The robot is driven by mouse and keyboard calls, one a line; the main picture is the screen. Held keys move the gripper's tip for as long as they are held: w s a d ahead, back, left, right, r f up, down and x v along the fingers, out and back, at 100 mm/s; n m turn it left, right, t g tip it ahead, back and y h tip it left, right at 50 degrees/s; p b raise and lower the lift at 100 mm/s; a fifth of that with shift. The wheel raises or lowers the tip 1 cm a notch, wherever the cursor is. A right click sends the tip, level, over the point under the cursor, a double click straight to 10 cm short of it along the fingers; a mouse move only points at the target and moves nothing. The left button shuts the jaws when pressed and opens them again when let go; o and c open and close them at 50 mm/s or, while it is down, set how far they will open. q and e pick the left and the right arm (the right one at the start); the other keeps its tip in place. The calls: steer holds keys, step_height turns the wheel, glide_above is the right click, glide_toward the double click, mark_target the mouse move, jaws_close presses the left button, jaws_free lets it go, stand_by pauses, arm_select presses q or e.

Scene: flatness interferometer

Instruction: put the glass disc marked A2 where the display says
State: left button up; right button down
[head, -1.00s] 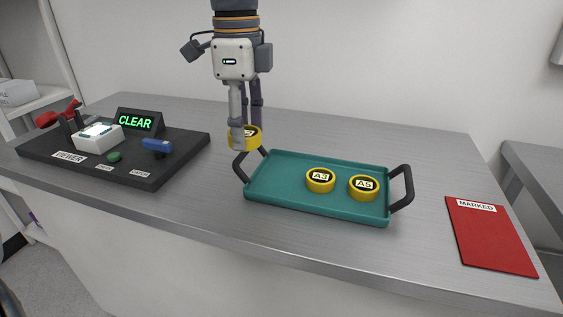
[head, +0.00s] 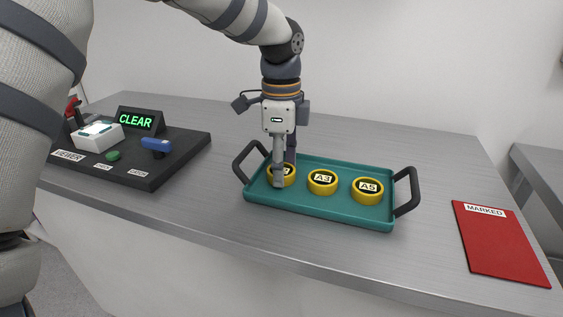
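My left gripper (head: 283,180) points down over the left end of the teal tray (head: 318,209). Its fingers are on the near and far sides of a yellow-rimmed disc (head: 288,179) and appear shut on it. The near finger covers most of that disc's label, so I cannot read its mark. The disc is inside the tray, level with the others, at or very near the tray floor. The display (head: 136,120) shows CLEAR in green. My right gripper is not in view.
Discs A3 (head: 322,182) and A5 (head: 367,190) sit in the tray to the right. A red mat labelled MARKED (head: 502,245) lies at the right. The dark viewer base (head: 181,160), with a white block, green button and blue lever, stands left. Bare bench lies between mat and tray.

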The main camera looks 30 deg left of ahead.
arm_select(q)
steer(key=o, duration=0.4)
steer(key=shift+r, duration=0.1)
step_height(320, 180, up, 12)
stand_by(0.5)
